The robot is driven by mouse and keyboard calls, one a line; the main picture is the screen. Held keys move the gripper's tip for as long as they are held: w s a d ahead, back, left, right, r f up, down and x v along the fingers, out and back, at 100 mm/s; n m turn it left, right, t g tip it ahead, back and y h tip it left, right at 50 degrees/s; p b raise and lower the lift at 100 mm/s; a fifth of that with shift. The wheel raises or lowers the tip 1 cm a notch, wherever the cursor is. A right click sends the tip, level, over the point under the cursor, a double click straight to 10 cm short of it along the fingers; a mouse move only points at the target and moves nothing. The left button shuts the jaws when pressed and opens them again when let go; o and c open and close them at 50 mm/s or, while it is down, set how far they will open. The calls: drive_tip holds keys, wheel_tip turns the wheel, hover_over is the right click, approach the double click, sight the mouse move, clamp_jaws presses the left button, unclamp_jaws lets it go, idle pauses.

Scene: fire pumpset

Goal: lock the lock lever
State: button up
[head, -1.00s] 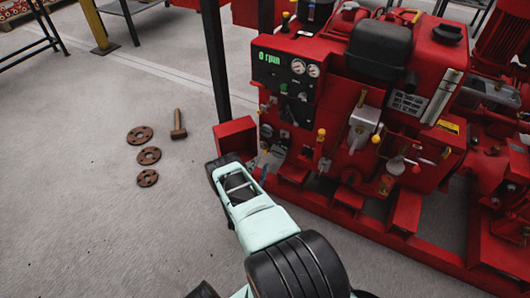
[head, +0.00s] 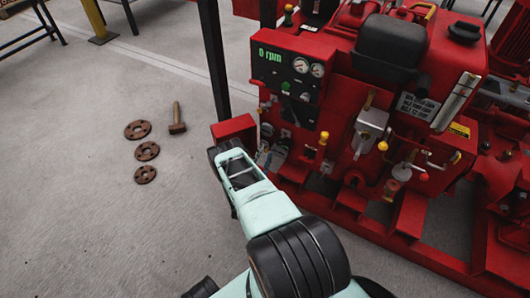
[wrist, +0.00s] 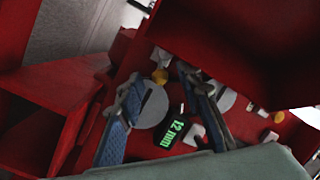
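My gripper (wrist: 160,80) shows in the wrist view with its two blue-padded fingers apart. No contact with these parts is clear. I cannot tell for sure which part is the lock lever; the yellow knob may belong to it. In the head view my gripper (head: 268,156) is at the lower left of the red pump set (head: 345,85), largely hidden by my wrist.
A red box (head: 233,129) and a dark post (head: 214,60) stand beside my arm. Red plates surround the gripper closely in the wrist view (wrist: 230,45). Several yellow-tipped handles (head: 323,138) stick out of the machine.

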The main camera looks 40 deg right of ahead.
clamp_jaws()
idle(0.3)
drive_tip(key=shift+r, duration=0.1)
drive_tip(key=n, duration=0.2)
drive_tip(key=r+n, duration=0.1)
drive_tip(key=shift+w+a+y, duration=0.1)
drive_tip(key=shift+w+y, duration=0.15)
drive_tip(key=shift+y, duration=0.05)
drive_tip(key=shift+w+a+r+n+g, duration=0.25)
drive_tip(key=shift+w+n+g, duration=0.3)
drive_tip(key=shift+n, duration=1.2)
drive_tip(key=shift+w+a+r+n+g, duration=0.1)
drive_tip(key=shift+w+r+n+g, duration=0.5)
drive_tip(key=shift+n, duration=1.2)
drive_tip(key=shift+w+a+r+n+g, duration=0.1)
drive_tip(key=shift+w+a+n+g, duration=0.15)
drive_tip(key=shift+n+g, duration=1.05)
drive_tip(key=shift+n+t, duration=0.45)
drive_tip(key=shift+n, duration=0.1)
